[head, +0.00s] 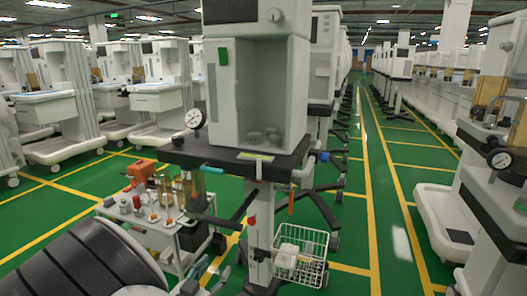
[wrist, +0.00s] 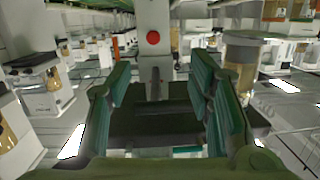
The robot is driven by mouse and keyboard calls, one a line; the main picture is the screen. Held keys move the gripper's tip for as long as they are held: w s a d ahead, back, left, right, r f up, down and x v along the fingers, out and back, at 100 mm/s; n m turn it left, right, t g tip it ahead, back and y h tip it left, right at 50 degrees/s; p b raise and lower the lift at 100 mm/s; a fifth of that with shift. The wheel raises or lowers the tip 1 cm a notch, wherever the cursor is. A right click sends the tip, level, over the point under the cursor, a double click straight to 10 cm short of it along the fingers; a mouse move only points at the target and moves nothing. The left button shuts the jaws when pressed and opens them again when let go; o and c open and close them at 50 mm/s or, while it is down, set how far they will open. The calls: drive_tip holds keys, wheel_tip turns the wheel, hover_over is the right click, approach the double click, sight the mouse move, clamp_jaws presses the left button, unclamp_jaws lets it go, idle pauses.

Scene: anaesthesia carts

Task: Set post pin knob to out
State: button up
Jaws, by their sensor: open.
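The post pin knob is a small red knob (head: 251,221) on the front of the pale upright post (head: 262,203) under the cart in the middle. In the wrist view the red knob (wrist: 153,37) shows at upper centre, on the grey post. My gripper (wrist: 160,85) is open, with green-padded fingers spread left and right and nothing between them. The knob lies ahead of the fingertips and between their lines, higher in the picture, and I see no contact. Whether the knob is pulled out or pushed in cannot be told.
The cart's dark shelf (head: 235,158) carries a round gauge (head: 194,118). A wire basket (head: 300,254) hangs right of the post. A small trolley (head: 150,225) with bottles stands left of it. More carts line both sides. Green floor (head: 345,222) is open to the right.

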drive_tip(key=w+d+r+g+y, duration=0.2)
drive_tip(key=w+r+g+y, duration=0.3)
drive_tip(key=r, duration=0.4)
drive_tip(key=s+d+r+n+g+y, duration=0.2)
drive_tip(key=s+d+r+g+y, duration=0.15)
drive_tip(key=s+d+r, duration=0.5)
drive_tip(key=s+d+r+n+g+h, duration=0.1)
drive_tip(key=s+d+r+g, duration=0.1)
drive_tip(key=s+d, duration=0.75)
drive_tip(key=s+d+r+g+h, duration=0.1)
drive_tip(key=s+d+r+g, duration=0.3)
drive_tip(key=s, duration=1)
drive_tip(key=s+d+f+n+g+h, duration=0.1)
drive_tip(key=s+d+h, duration=0.1)
drive_tip(key=s+d, duration=0.85)
wheel_tip(320, 180, up, 33)
drive_tip(key=s+a+t+p, duration=0.1)
drive_tip(key=t+p, duration=0.3)
drive_tip(key=p, duration=2.7)
drive_tip(key=shift+s+a, duration=0.2)
drive_tip(key=shift+a, duration=0.15)
